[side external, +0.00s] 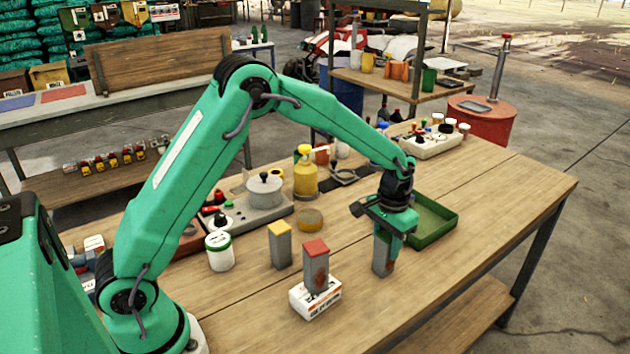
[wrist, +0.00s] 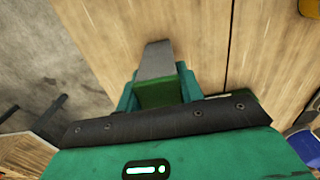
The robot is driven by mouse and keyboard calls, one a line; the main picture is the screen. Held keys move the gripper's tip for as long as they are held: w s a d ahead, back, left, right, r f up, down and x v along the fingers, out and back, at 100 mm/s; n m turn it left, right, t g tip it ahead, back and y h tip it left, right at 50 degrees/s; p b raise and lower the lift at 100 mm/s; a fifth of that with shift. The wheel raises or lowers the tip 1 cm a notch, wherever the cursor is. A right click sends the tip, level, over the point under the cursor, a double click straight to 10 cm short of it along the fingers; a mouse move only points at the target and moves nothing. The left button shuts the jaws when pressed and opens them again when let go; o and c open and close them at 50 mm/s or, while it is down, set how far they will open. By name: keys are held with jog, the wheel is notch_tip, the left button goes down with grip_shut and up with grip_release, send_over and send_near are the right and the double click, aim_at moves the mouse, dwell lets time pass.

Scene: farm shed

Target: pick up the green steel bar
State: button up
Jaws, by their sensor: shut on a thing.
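The green steel bar is a grey upright block with a green top. In the side view its grey lower part (side external: 382,262) shows below my gripper (side external: 392,232). In the wrist view its green top (wrist: 160,94) and grey side show between the two jaws of my gripper (wrist: 158,88). My gripper points down and is shut on the bar near its top. The jaws hide the upper part in the side view. I cannot tell whether its bottom touches the table.
A yellow-topped bar (side external: 280,247) stands to the left. A red-topped bar (side external: 316,270) stands on a white box (side external: 315,299). A green tray (side external: 436,228) lies just behind my gripper, to the right. The wooden table's (side external: 480,215) right and front parts are clear.

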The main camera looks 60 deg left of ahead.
aim_at(389, 236)
jog(key=shift+r, duration=0.15)
jog(key=shift+r, duration=0.55)
jog(key=r, duration=0.3)
jog(key=shift+s+d+r, duration=0.1)
jog(key=shift+s+d, duration=0.05)
jog(key=shift+d, duration=0.15)
jog(key=s+d+r, duration=0.6)
jog(key=s+d, duration=0.1)
jog(key=d, duration=0.1)
jog(key=shift+d+r, duration=0.25)
jog(key=shift+d, duration=0.05)
jog(key=shift+a, duration=0.1)
